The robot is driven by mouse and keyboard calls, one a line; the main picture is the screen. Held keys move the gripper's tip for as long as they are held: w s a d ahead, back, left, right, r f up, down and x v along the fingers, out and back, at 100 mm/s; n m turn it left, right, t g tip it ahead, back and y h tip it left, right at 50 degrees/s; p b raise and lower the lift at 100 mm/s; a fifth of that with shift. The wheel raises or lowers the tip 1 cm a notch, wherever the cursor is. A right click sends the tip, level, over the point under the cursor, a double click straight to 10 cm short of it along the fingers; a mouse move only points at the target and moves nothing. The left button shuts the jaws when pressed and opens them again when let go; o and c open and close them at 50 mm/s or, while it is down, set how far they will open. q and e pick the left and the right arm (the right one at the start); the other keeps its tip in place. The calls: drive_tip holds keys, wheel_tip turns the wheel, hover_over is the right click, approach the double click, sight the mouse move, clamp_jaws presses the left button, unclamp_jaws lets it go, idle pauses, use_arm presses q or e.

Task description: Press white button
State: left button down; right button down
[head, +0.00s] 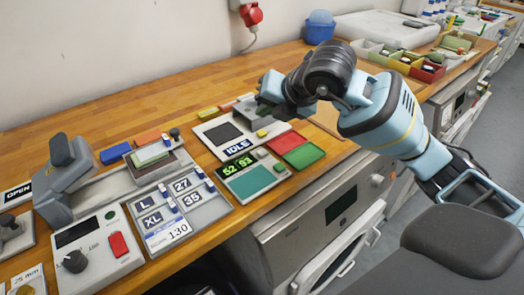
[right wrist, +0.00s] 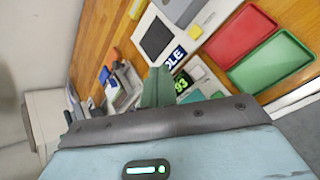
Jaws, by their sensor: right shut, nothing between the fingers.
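My right gripper (head: 268,108) reaches in from the right and hangs above the panel with the IDLE display (head: 238,147). Its greenish fingers (right wrist: 157,87) are together and empty in the right wrist view. A yellow button (head: 262,133) sits beside the IDLE display, just below the gripper in the head view. The fingers hide part of the panel in the wrist view. My left gripper is not in view.
A red tray (head: 286,142) and a green tray (head: 303,156) lie right of the panel. A size-label board (head: 182,207) and a grey device with a red switch (head: 118,245) stand left. Coloured bins (head: 405,62) are at the back right.

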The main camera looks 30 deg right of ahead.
drive_tip(key=shift+f, duration=0.15)
drive_tip(key=b, duration=0.5)
hover_over(265, 154)
wheel_tip(265, 154, down, 7)
drive_tip(key=shift+s+d+f, duration=0.1)
drive_tip(key=shift+f+b, duration=0.35)
drive_tip(key=shift+f, duration=0.35)
idle(1.1)
